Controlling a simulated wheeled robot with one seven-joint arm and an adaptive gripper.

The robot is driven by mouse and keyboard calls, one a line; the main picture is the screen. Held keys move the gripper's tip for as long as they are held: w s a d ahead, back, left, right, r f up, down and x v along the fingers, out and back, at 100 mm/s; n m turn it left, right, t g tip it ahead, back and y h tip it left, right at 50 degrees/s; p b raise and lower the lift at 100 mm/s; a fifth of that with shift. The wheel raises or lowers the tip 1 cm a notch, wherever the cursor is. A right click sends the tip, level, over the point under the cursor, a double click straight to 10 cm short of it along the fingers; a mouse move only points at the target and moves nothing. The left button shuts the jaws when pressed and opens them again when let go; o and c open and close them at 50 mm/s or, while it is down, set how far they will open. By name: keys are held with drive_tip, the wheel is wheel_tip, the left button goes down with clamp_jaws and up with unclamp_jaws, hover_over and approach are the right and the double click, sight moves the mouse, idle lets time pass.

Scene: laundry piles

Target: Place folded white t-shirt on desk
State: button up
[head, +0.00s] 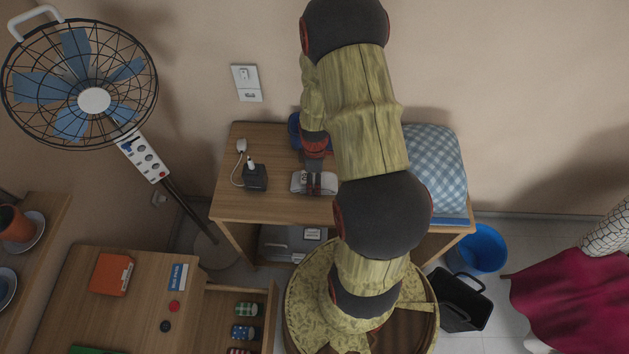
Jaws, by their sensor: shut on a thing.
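The folded white t-shirt (299,181) shows as a small, pale, flat bundle in the head view, over the front middle part of the wooden desk (270,207). My gripper (314,184) points down at it, with its dark fingers shut on it. The fingers cover the middle of the shirt, and my arm hides the desk just to its right. From this angle I cannot tell whether the shirt rests on the desk top or hangs slightly above it.
A dark charger (255,177) with a cable is left of the shirt. A blue container (294,130) stands behind, partly hidden. A blue checked cushion or cloth (436,165) lies at the desk's right. A standing fan (95,100) is at left; a blue bucket (483,250) is on the floor.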

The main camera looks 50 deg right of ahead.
drive_tip(key=shift+f, duration=0.3)
drive_tip(key=shift+f, duration=0.2)
drive_tip(key=o, duration=1.3)
drive_tip(key=shift+r, duration=0.15)
